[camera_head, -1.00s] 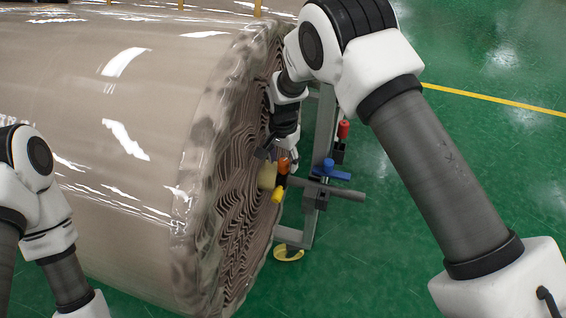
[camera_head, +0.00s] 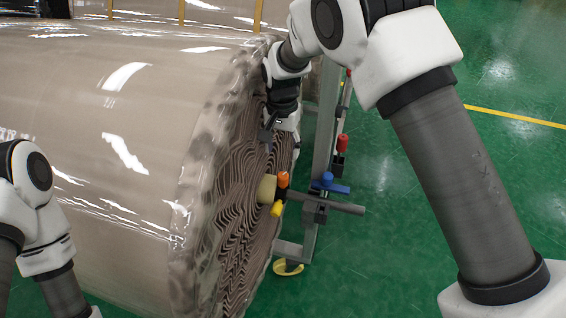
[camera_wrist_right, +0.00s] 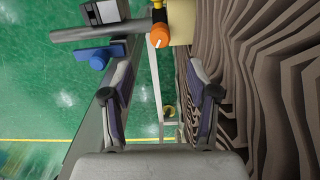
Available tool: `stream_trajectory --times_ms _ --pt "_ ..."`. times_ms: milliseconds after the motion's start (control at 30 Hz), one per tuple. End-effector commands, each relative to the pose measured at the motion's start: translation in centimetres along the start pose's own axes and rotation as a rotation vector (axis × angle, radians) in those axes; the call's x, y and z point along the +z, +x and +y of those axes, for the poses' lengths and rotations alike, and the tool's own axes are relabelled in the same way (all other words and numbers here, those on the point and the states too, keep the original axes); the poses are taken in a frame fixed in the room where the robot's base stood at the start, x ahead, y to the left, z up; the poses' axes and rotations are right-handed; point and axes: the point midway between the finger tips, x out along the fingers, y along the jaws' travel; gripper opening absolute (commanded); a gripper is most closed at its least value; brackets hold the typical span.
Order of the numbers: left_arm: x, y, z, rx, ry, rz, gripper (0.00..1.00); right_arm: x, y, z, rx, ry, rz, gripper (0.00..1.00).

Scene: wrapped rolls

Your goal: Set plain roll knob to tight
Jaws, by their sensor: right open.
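The large wrapped roll (camera_head: 100,130) fills the left of the head view, its layered end facing right. At its pale core (camera_head: 266,188) is a knob with an orange end (camera_head: 283,179) and a yellow end (camera_head: 277,208). The orange end (camera_wrist_right: 160,36) carries a white line in the right wrist view. My right gripper (camera_head: 282,134) is open and empty, a little above the knob and apart from it. Its spread fingers (camera_wrist_right: 160,95) show beside the roll's end in the right wrist view. My left arm shows at the left edge, but its gripper is out of view.
A grey stand with a horizontal bar (camera_head: 345,207) holds a blue handle (camera_head: 328,184) right of the core. A red handle (camera_head: 342,143) is behind it. A yellow caster (camera_head: 288,268) sits below. Green floor (camera_head: 400,270) is clear at right.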

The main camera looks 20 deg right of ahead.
Motion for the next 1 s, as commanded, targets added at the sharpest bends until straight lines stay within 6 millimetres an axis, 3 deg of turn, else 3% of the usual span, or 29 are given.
stream_trajectory --times_ms 300,500,733,1000 --pt "0.0 1.4 0.0 0.000 0.000 0.000 0.40 -0.2 2.7 0.3 -0.001 -0.887 0.002 0.59" --pt "0.0 1.8 0.0 0.000 0.000 0.000 0.40 -0.3 3.6 0.4 0.000 -1.304 0.004 0.59" --pt "0.0 1.5 0.0 0.000 0.000 0.000 0.40 -0.3 5.2 0.5 0.000 -1.390 0.002 0.59" --pt "0.0 0.8 0.0 0.000 0.000 0.000 0.40 -0.3 10.2 0.4 0.000 -1.388 0.003 0.59"
